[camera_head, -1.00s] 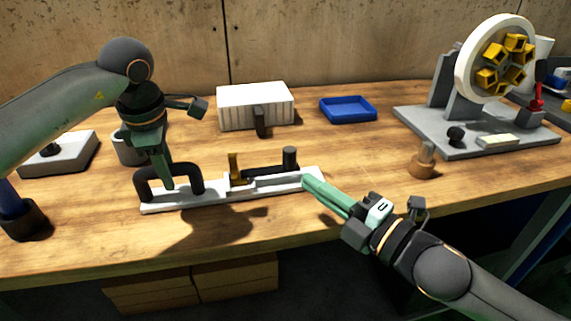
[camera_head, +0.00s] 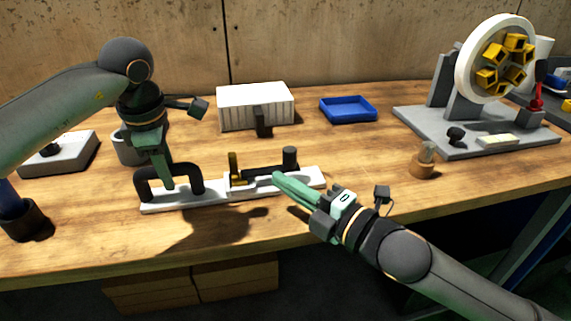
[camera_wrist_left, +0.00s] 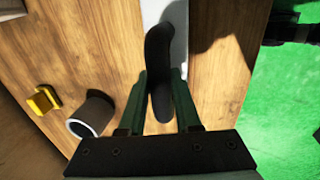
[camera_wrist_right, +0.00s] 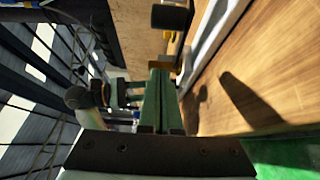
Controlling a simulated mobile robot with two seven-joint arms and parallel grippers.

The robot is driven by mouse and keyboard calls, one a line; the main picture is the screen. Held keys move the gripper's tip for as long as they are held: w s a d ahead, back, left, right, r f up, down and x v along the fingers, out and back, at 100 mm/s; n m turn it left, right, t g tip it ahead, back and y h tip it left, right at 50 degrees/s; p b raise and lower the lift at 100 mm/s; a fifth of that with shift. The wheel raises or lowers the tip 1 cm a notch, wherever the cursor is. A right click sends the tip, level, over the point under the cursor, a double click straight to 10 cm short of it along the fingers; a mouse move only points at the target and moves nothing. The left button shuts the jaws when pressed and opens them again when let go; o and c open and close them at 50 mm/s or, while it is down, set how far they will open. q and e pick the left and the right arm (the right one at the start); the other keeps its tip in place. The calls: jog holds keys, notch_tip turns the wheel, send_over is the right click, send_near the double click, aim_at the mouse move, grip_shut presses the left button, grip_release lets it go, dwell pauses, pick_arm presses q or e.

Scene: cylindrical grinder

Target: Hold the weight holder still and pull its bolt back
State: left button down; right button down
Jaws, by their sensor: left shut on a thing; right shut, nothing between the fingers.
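The weight holder has a long white base (camera_head: 215,201), a black arched handle (camera_head: 185,170) at its left end, and a black bolt (camera_head: 270,171) with an upright knob (camera_head: 289,158) at its right. An upright gold piece (camera_head: 233,166) stands near the bolt's left end. My left gripper (camera_head: 168,187) is shut on the handle; in the left wrist view its fingers flank the black handle (camera_wrist_left: 160,65). My right gripper (camera_head: 277,177) is shut and empty, its tips at the front side of the bolt, left of the knob. I cannot tell whether they touch. The gold piece also shows beyond them in the right wrist view (camera_wrist_right: 160,63).
A white ribbed box (camera_head: 255,105) and blue tray (camera_head: 348,109) stand behind the holder. A grey cup (camera_head: 129,148) is close to my left gripper. A small wooden-based cylinder (camera_head: 423,165) and the grey wheel fixture (camera_head: 470,146) stand right. The front strip is clear.

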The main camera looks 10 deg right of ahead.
aim_at(286, 165)
jog(key=x, duration=0.4)
jog(key=shift+w+a, duration=0.25)
jog(key=shift+w, duration=0.05)
jog(key=shift+w+d, duration=0.15)
jog(key=shift+w, duration=0.2)
jog(key=shift+w+d, duration=0.15)
jog(key=shift+d, duration=0.7)
jog(key=shift+w+d, duration=0.2)
jog(key=shift+d, duration=0.65)
jog(key=shift+d, duration=2.65)
jog(key=shift+a, duration=0.1)
jog(key=a, duration=0.2)
jog(key=s+a, duration=0.1)
jog(key=a, duration=0.1)
jog(key=shift+s, duration=0.1)
jog(key=v, duration=0.7)
jog(key=shift+s+d+f, duration=0.1)
jog(key=shift+s+d, duration=0.1)
jog(key=shift+d, duration=0.1)
jog(key=shift+v, duration=1.2)
